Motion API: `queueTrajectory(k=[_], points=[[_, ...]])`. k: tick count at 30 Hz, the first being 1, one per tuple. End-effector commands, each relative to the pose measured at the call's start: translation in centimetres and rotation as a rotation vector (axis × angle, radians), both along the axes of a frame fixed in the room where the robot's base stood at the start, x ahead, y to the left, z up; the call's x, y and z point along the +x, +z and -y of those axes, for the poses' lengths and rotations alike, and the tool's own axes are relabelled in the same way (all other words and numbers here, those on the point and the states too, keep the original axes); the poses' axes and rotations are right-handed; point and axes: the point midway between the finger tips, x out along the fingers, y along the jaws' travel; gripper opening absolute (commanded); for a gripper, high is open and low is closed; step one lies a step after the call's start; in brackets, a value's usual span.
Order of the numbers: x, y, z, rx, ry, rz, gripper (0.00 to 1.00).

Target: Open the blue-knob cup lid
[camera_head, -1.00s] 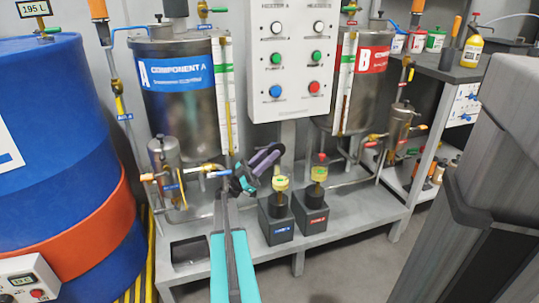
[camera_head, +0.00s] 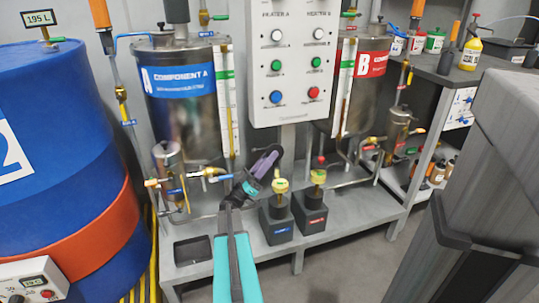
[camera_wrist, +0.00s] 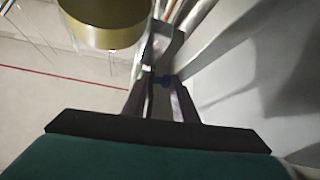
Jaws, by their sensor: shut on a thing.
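The left yellow cup (camera_head: 281,187) stands on a dark block with a blue label on the grey bench. In the wrist view, my gripper (camera_wrist: 160,95) is shut on a small blue knob (camera_wrist: 163,82), which shows between the fingers. The fingers hide the knob in the head view. How far the lid is raised or tilted cannot be told. A brass cylinder (camera_wrist: 105,22) shows at the top of the wrist view.
A similar yellow cup (camera_head: 318,177) with a red knob (camera_head: 321,160) stands close on the right. Pipes and a blue-handled valve (camera_head: 220,178) are left of my gripper. The control panel (camera_head: 291,65) is above and behind. The bench front (camera_head: 345,222) is clear.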

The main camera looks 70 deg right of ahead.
Motion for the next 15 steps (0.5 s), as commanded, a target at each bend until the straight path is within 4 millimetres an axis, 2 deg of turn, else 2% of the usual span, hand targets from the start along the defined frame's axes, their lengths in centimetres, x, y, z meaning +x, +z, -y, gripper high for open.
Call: queueTrajectory(k=[9, 10, 12, 15], points=[[0.44, 0.01, 0.38, 0.010, 0.011, -0.010, 0.00], [0.44, 0.01, 0.37, 0.009, 0.010, -0.010, 0.31], [0.38, 0.00, 0.35, 0.009, 0.009, -0.009, 0.39], [0.29, -0.02, 0.30, 0.009, 0.008, -0.008, 0.39]])
